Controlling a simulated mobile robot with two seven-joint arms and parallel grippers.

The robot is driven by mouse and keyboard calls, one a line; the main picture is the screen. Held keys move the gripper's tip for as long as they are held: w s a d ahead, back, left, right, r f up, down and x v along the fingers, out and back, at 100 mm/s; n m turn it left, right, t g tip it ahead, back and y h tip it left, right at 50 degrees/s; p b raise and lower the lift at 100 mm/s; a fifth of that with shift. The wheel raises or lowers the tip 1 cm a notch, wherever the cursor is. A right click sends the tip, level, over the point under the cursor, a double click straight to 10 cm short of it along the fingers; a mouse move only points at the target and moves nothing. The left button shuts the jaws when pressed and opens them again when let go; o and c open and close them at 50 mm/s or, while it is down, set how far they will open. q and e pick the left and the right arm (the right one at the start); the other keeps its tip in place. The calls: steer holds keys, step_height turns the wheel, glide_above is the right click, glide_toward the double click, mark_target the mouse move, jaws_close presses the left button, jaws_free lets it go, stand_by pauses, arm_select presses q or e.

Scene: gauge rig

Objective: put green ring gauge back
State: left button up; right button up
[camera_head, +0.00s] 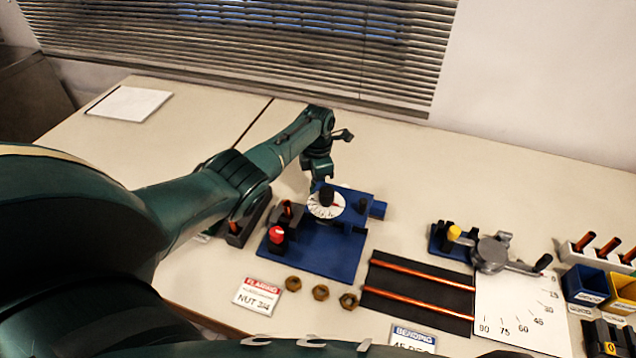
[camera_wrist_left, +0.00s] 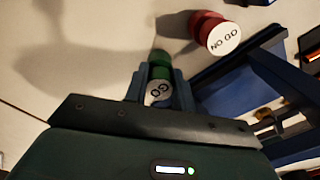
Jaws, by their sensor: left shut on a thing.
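The green ring gauge (camera_wrist_left: 158,72), with a white face marked GO, is between the fingers of my left gripper (camera_wrist_left: 160,84) in the left wrist view. The fingers are shut on it. In the head view my left gripper (camera_head: 319,181) points down just behind the white dial of the blue rig; the green gauge cannot be made out there. A red gauge (camera_wrist_left: 216,34) marked NO GO lies ahead and to the right of the green one, apart from it. My right gripper is not in view.
The blue rig (camera_head: 310,252) carries a dial (camera_head: 325,205) and a red knob (camera_head: 277,234). Several brass nuts (camera_head: 320,292) lie in front. Copper tubes on a dark mat (camera_head: 415,310) and a bender (camera_head: 492,252) stand to the right. The table behind the rig is mostly clear.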

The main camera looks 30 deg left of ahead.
arm_select(q)
steer(key=shift+f, duration=0.3)
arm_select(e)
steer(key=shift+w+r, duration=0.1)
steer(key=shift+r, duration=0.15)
arm_select(q)
steer(key=shift+f, duration=0.15)
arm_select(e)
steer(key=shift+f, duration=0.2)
arm_select(q)
steer(key=o, duration=1)
steer(key=shift+r, duration=0.4)
arm_select(e)
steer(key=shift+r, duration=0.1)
steer(key=shift+p, duration=0.3)
arm_select(q)
step_height(320, 180, up, 12)
steer(key=shift+f, duration=0.2)
